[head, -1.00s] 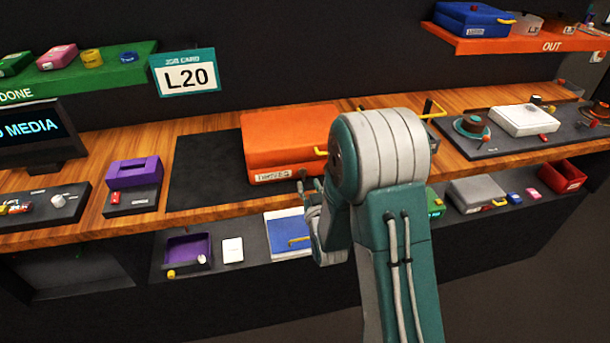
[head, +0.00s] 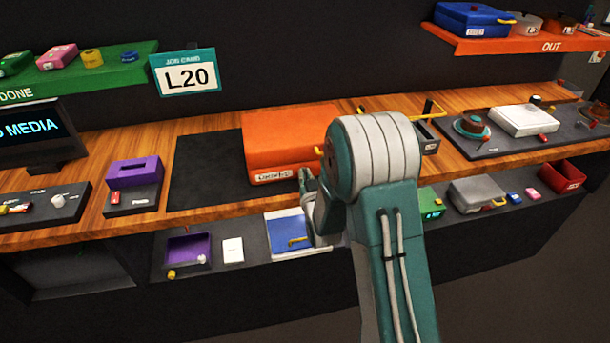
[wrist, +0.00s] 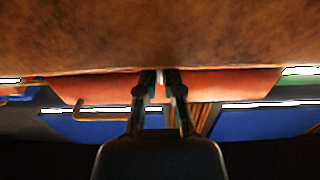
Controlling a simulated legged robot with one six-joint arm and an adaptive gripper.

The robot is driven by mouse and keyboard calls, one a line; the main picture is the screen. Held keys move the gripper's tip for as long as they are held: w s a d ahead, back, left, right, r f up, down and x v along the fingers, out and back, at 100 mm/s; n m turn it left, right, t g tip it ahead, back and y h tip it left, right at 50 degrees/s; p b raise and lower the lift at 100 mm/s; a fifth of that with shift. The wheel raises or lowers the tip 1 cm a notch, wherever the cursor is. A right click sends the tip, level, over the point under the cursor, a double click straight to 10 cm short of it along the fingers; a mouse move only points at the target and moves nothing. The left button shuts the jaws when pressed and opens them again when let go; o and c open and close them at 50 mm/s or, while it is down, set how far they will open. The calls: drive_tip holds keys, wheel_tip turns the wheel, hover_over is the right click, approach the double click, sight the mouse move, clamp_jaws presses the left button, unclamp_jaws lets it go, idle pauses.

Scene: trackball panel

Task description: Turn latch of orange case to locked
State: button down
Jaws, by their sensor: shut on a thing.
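The orange case (head: 288,135) lies flat on the dark mat on the bench, lid down, with a white label (head: 274,176) at its front. A bit of yellow fitting (head: 318,152) shows at its front right, partly behind my arm. My gripper (head: 305,174) is at the case's front face, just right of the label. In the wrist view my gripper (wrist: 160,75) has its fingers close together against a blurred orange band (wrist: 225,82), with a small pale piece between the tips. It is shut on what appears to be the latch, mostly hidden; its turn angle cannot be told.
A blue case (head: 285,232) lies on the lower shelf below my gripper. A purple box (head: 133,172) stands to the left on the bench. The dark mat (head: 205,170) is bare left of the orange case. My arm hides the bench right of it.

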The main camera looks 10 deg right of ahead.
drive_tip(key=shift+n, duration=0.3)
drive_tip(key=n, duration=0.4)
drive_tip(key=shift+a, duration=0.3)
drive_tip(key=n, duration=0.4)
drive_tip(key=shift+a+f+n, duration=0.15)
drive_tip(key=shift+n, duration=0.25)
drive_tip(key=n, duration=0.4)
drive_tip(key=shift+a+f+n, duration=0.15)
drive_tip(key=shift+f+n, duration=0.05)
drive_tip(key=shift+n, duration=0.1)
drive_tip(key=shift+f+n, duration=0.15)
drive_tip(key=shift+n, duration=0.8)
drive_tip(key=shift+f+n, duration=0.1)
drive_tip(key=shift+n, duration=0.85)
drive_tip(key=shift+f, duration=0.1)
drive_tip(key=c, duration=0.8)
unclamp_jaws()
drive_tip(key=shift+a, duration=0.1)
